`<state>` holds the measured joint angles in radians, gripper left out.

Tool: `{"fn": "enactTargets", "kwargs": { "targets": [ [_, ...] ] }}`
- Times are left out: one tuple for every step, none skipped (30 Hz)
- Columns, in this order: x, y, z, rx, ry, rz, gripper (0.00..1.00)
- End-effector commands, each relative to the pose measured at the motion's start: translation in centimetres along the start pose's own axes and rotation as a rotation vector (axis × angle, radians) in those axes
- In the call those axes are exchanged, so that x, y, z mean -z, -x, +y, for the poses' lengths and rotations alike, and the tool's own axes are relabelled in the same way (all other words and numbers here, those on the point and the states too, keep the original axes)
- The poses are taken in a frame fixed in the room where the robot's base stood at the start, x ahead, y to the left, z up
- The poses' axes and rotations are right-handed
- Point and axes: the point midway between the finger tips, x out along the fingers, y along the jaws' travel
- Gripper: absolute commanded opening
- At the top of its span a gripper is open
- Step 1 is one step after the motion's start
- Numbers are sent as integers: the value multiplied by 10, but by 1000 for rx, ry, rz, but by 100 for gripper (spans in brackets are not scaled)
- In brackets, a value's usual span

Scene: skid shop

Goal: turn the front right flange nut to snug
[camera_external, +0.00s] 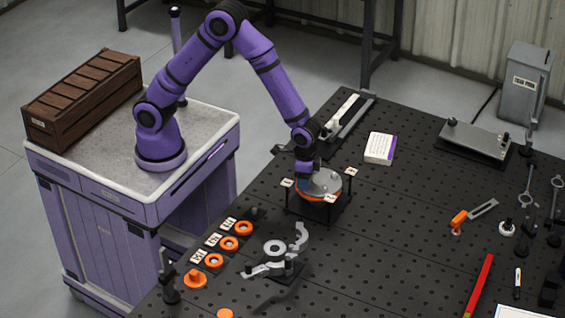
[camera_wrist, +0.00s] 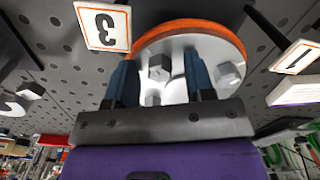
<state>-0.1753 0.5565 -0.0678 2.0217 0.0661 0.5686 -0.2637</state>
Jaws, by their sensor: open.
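The flange (camera_external: 325,182) is a round grey disc with an orange rim on a dark block on the perforated bench; it also fills the upper middle of the wrist view (camera_wrist: 205,40). My gripper (camera_external: 306,184) is at its left side, pointing down. In the wrist view my gripper (camera_wrist: 160,82) has two blue fingers spread apart. A hex nut (camera_wrist: 160,67) shows between them, with clear gaps to both. Another hex nut (camera_wrist: 229,75) sits outside the right finger. A smaller one (camera_wrist: 153,100) is partly hidden by the gripper body. I cannot tell which is front right.
Number tags, including 3 (camera_wrist: 103,27) and 1 (camera_wrist: 297,57), stand around the flange, close to my gripper. Orange rings (camera_external: 243,229) and a grey clamp-like fixture (camera_external: 276,264) lie in front. A white booklet (camera_external: 379,148) lies behind right.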

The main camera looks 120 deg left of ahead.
Motion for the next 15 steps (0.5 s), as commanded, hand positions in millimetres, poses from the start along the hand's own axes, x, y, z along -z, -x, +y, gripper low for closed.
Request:
{"fn": "enactTargets", "kwargs": {
  "targets": [
    [1, 2, 1, -1, 51, 4, 49],
    [1, 3, 1, -1, 84, 4, 49],
    [1, 3, 1, -1, 128, 4, 49],
    [1, 3, 1, -1, 161, 4, 49],
    [1, 3, 1, -1, 195, 4, 49],
    [2, 12, 1, -2, 200, 8, 49],
    [2, 18, 1, -2, 203, 9, 49],
    [2, 23, 1, -2, 202, 8, 49],
    [2, 30, 1, -2, 201, 8, 49],
    [2, 35, 1, -2, 201, 8, 49],
    [1, 40, 1, -2, 200, 7, 49],
    [1, 47, 1, -2, 200, 8, 49],
    [1, 52, 1, -2, 200, 7, 49],
    [1, 57, 1, -2, 200, 6, 49],
    [1, 64, 1, -2, 200, 8, 49]
  ]
}}
